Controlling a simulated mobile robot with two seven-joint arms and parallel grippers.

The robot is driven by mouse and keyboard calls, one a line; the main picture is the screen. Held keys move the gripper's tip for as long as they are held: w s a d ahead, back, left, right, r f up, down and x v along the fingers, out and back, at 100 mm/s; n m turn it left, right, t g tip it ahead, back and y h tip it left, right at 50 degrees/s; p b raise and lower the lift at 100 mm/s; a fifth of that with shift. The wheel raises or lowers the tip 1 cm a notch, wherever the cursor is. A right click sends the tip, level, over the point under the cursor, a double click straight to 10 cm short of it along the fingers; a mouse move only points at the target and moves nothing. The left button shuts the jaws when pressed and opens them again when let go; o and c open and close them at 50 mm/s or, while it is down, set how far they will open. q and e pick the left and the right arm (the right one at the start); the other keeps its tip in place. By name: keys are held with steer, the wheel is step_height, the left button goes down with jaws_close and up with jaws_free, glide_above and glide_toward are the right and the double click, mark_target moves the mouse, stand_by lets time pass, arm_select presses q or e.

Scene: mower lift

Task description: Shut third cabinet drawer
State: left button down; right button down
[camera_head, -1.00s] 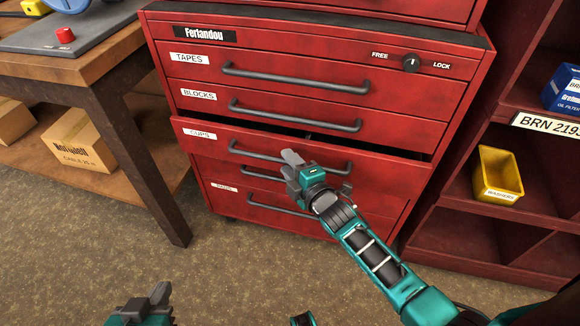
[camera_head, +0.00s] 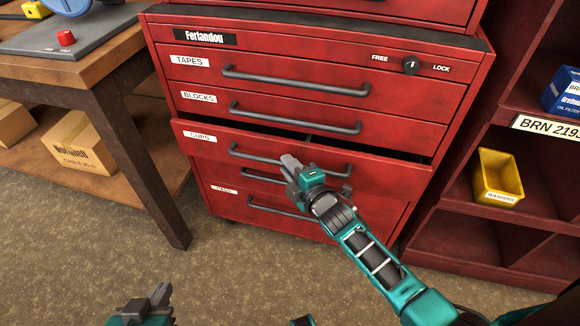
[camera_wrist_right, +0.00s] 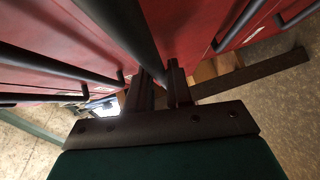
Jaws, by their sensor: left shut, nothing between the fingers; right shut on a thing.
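The third drawer (camera_head: 200,149), labelled CUPS, stands partly out of the red cabinet (camera_head: 300,62), with a dark gap along its top edge. Its dark bar handle (camera_head: 250,155) runs across its front. My right gripper (camera_head: 291,165) is at the middle of this handle and shut on it. In the right wrist view, a dark bar (camera_wrist_right: 135,35) runs to the fingers (camera_wrist_right: 160,88). My left gripper (camera_head: 161,293) is low at the left, shut and empty, away from the cabinet.
The drawers above, TAPES (camera_head: 190,62) and BLOCKS (camera_head: 198,96), look flush. A wooden workbench (camera_head: 115,60) stands left, with a cardboard box (camera_head: 80,146) on its lower shelf. A red shelf with a yellow bin (camera_head: 499,190) stands right. Floor in front is clear.

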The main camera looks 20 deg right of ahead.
mark_target(295, 154)
steer(key=w+d, duration=0.1)
steer(key=w+d+b, duration=0.1)
steer(key=w, duration=0.1)
steer(key=shift+w+d+f, duration=0.1)
steer(key=shift+w, duration=0.05)
steer(key=shift+w+d, duration=0.15)
steer(key=shift+w, duration=0.05)
arm_select(q)
steer(key=shift+d+f, duration=0.1)
arm_select(e)
steer(key=shift+d+r, duration=0.1)
steer(key=shift+r, duration=0.1)
steer(key=c, duration=1.1)
jaws_free()
steer(key=shift+w, duration=0.15)
arm_select(q)
steer(key=shift+d, duration=0.1)
arm_select(e)
steer(key=shift+f, duration=0.1)
